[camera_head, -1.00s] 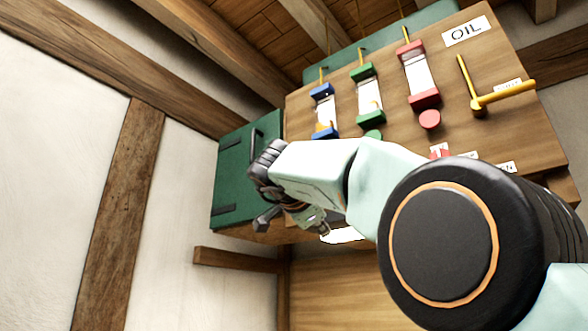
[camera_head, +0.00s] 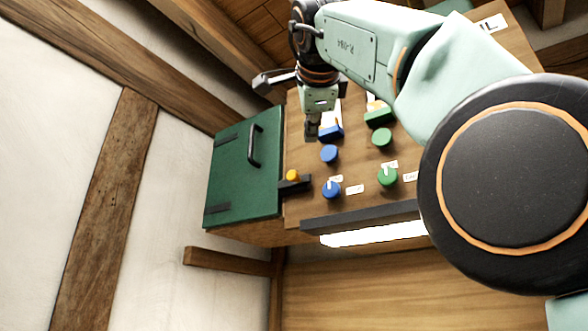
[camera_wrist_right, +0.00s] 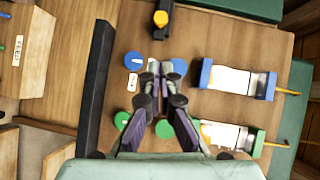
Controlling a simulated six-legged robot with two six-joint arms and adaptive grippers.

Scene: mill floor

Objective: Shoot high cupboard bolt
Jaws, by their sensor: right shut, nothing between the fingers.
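The green cupboard door (camera_head: 235,190) is at the left in the head view, shut, with a black handle (camera_head: 254,146). Just right of its edge, on the wooden panel, is a black bolt (camera_head: 300,184) with an orange knob (camera_head: 292,175). In the wrist view the knob (camera_wrist_right: 161,18) is at the top, beyond my fingertips. I cannot tell how far the bolt reaches over the door. My right gripper (camera_head: 312,132) is shut and empty, above and slightly right of the bolt, apart from it. In the wrist view its fingertips (camera_wrist_right: 157,72) are together. My left gripper is not in view.
Blue knobs (camera_head: 329,153) and green knobs (camera_head: 387,177) stand out from the wooden panel (camera_head: 352,172) close to the gripper. A dark ledge (camera_head: 350,217) runs along its lower edge above a white lamp (camera_head: 375,234). A timber beam (camera_head: 228,256) is below the cupboard.

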